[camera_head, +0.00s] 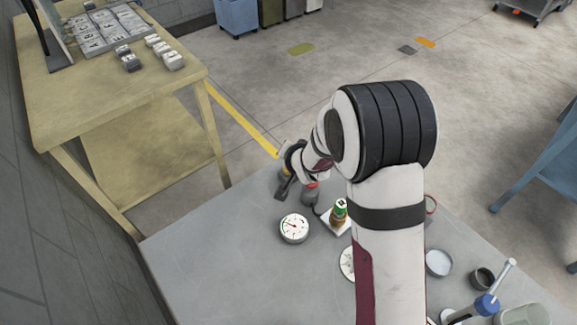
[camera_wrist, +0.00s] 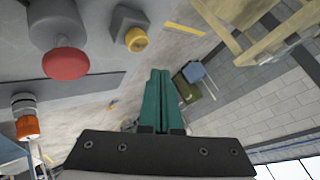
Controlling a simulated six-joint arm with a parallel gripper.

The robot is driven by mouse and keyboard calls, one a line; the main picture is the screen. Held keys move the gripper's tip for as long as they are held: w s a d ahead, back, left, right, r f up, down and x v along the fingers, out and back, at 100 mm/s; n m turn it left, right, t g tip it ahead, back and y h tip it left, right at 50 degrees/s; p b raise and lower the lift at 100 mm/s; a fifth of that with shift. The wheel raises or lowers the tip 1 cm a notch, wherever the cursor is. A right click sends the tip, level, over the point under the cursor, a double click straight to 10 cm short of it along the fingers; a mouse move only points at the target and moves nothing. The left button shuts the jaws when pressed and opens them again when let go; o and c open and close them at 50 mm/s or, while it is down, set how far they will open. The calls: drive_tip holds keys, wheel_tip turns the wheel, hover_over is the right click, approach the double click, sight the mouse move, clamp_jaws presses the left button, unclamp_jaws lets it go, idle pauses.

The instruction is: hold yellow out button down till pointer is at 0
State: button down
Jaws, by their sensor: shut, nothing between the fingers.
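The red one also shows in the head view (camera_head: 311,186), beside my wrist. My gripper (camera_wrist: 160,73) has its green fingers shut together and empty, apart from both buttons. A round white gauge (camera_head: 294,229) with a red pointer lies on the grey table; its pointer reading is too small to make out. My arm hides part of the table in the head view.
A small green-topped item (camera_head: 340,208) stands on a white base right of the gauge. Dishes and a blue-capped bottle (camera_head: 486,304) stand at the front right. A wooden bench (camera_head: 110,100) with grey blocks is at the left. The table left of the gauge is clear.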

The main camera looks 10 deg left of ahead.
drive_tip(key=shift+f, duration=1.35)
idle(1.0)
drive_tip(key=shift+f, duration=0.4)
drive_tip(key=shift+f, duration=0.5)
idle(1.6)
drive_tip(key=shift+r, duration=0.1)
idle(1.4)
drive_tip(key=shift+r, duration=0.8)
drive_tip(key=shift+r, duration=2.55)
